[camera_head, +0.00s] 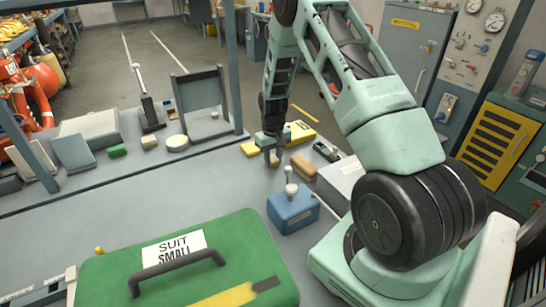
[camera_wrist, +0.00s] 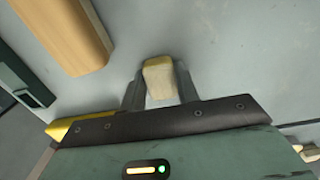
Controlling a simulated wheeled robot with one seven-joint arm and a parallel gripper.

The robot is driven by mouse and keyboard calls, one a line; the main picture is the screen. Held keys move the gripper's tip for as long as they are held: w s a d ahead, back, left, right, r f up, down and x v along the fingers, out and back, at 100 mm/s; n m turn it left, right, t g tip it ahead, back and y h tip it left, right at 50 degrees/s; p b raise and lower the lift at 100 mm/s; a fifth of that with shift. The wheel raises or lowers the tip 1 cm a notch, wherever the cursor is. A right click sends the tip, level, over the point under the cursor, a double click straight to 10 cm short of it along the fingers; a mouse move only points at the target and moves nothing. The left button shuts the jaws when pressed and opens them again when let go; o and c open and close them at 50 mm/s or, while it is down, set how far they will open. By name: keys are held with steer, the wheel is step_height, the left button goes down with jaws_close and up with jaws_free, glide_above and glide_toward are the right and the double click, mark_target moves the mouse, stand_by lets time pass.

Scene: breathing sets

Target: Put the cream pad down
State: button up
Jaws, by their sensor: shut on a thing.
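My gripper (camera_head: 273,158) is over the grey bench, near its far edge in the head view. In the wrist view my gripper (camera_wrist: 159,88) is shut on the cream pad (camera_wrist: 158,76), a small pale block with rounded edges, gripped between the two fingers. In the head view the pad is mostly hidden by the fingers. I cannot tell whether its underside touches the bench.
A tan block (camera_head: 303,165) lies just right of my gripper; it also shows in the wrist view (camera_wrist: 65,35). A blue box with a lever (camera_head: 293,207) and a green case (camera_head: 200,275) stand nearer. Bench left of my gripper (camera_head: 190,190) is clear.

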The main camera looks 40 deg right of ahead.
mark_target(273, 158)
steer(key=shift+f, duration=0.25)
steer(key=o, duration=0.9)
steer(key=shift+o, duration=0.2)
step_height(273, 158, up, 12)
steer(key=b, duration=0.2)
steer(key=shift+r+b, duration=0.15)
steer(key=shift+b, duration=0.25)
